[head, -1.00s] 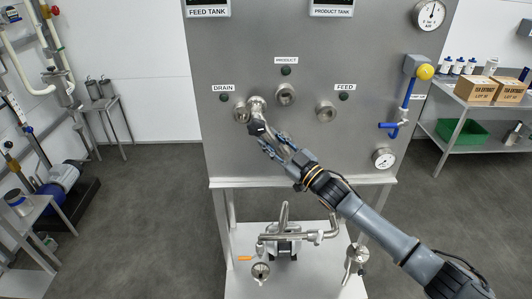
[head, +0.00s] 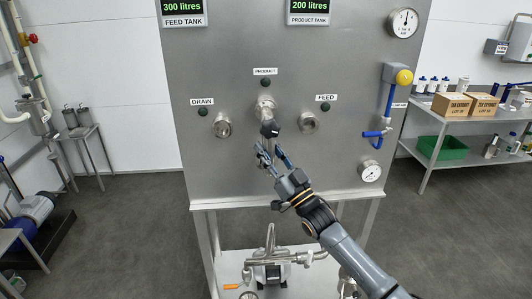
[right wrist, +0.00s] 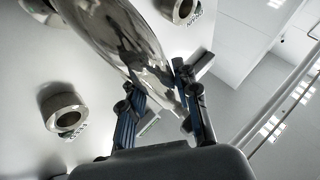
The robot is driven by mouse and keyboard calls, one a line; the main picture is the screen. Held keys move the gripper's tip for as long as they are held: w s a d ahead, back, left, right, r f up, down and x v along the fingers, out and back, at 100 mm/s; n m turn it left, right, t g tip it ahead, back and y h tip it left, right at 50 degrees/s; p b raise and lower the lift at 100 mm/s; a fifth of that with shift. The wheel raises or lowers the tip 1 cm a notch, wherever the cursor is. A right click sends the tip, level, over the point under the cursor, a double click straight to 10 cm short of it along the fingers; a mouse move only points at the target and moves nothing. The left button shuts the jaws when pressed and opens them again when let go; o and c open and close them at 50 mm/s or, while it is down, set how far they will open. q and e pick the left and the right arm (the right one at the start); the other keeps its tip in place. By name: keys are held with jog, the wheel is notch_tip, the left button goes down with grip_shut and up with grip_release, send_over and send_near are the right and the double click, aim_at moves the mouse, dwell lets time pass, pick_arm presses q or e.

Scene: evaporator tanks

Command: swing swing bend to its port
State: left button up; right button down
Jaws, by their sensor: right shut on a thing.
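The swing bend (head: 267,112) is a shiny steel pipe with a dark piece at its near end. In the head view its upper end lies over the PRODUCT port, below the PRODUCT label (head: 265,71). I cannot tell whether it touches the port. The DRAIN port (head: 222,126) and FEED port (head: 308,123) are uncovered on either side. My right gripper (head: 272,158) is shut on the bend, just below the dark piece. In the right wrist view the polished pipe (right wrist: 115,38) runs between its fingers (right wrist: 158,106). The bend's lower part is hidden by the gripper. My left gripper is out of view.
The steel panel (head: 340,60) stands upright behind the ports. A blue valve pipe (head: 388,100) and a gauge (head: 370,171) project at its right. Pump fittings (head: 270,273) sit low under the panel.

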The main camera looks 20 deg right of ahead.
jog(key=shift+d, duration=0.15)
jog(key=c, duration=1)
grip_release()
jog(key=shift+d, duration=0.1)
jog(key=shift+s+d, duration=0.1)
jog(key=shift+s+f, duration=0.25)
jog(key=v, duration=1.1)
jog(key=shift+s, duration=0.15)
jog(key=shift+f, duration=0.1)
